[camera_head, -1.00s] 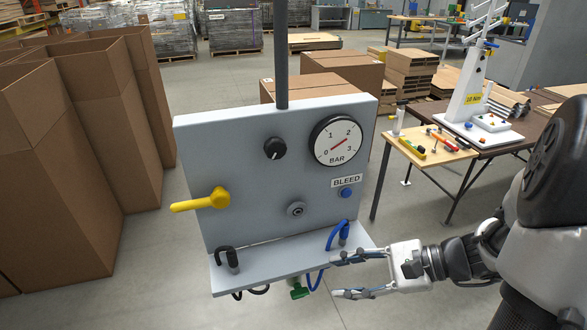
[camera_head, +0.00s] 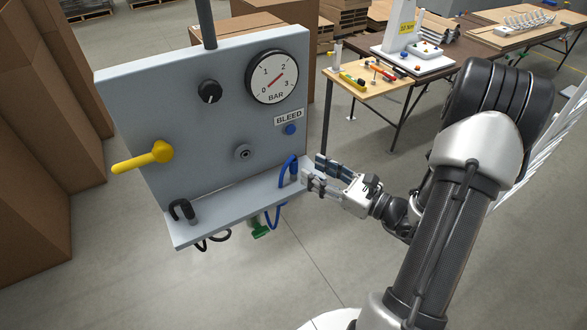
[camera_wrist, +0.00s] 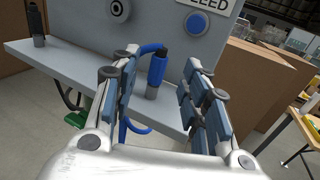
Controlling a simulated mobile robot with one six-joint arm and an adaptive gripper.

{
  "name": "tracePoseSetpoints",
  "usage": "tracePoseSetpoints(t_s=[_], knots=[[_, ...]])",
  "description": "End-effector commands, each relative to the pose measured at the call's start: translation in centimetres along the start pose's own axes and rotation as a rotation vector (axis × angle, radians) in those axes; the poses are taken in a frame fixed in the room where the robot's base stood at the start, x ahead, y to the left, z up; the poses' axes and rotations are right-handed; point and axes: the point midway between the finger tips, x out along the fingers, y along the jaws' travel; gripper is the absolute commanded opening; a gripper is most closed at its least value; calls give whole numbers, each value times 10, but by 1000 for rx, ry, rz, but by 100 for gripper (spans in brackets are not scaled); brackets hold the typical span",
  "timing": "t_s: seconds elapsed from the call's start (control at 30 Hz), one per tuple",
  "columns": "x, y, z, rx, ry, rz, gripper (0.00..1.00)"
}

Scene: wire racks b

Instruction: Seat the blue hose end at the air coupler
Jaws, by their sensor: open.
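The blue hose end (camera_head: 292,172) stands upright on the ledge of the grey panel, near the ledge's right end. Its blue hose loops over and hangs below the ledge. In the wrist view the blue hose end (camera_wrist: 155,72) lies between and beyond my open fingers, apart from both. My gripper (camera_head: 312,174) is open and empty, just right of the hose end. It also shows in the wrist view (camera_wrist: 157,85). The air coupler (camera_head: 243,153) is a round grey port on the panel face, left of and above the hose end; it also shows in the wrist view (camera_wrist: 118,8).
The panel (camera_head: 190,120) carries a gauge (camera_head: 278,77), a black knob (camera_head: 209,91), a yellow lever (camera_head: 145,157) and a blue bleed button (camera_head: 290,129). A black hose end (camera_head: 184,211) stands at the ledge's left. A tool table (camera_head: 350,88) stands behind; cardboard boxes are at left.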

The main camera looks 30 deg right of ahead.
Motion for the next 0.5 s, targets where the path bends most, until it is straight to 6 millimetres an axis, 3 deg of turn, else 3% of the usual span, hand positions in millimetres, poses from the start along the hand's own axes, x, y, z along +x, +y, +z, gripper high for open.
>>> tracePoseSetpoints(t_s=[0.1, 0.37, 0.5], knots=[[18, 1, -1, -1, 0, 3, 42], [37, 1, -2, -2, -1, 4, 42], [60, 0, -4, -3, 0, 5, 42]])
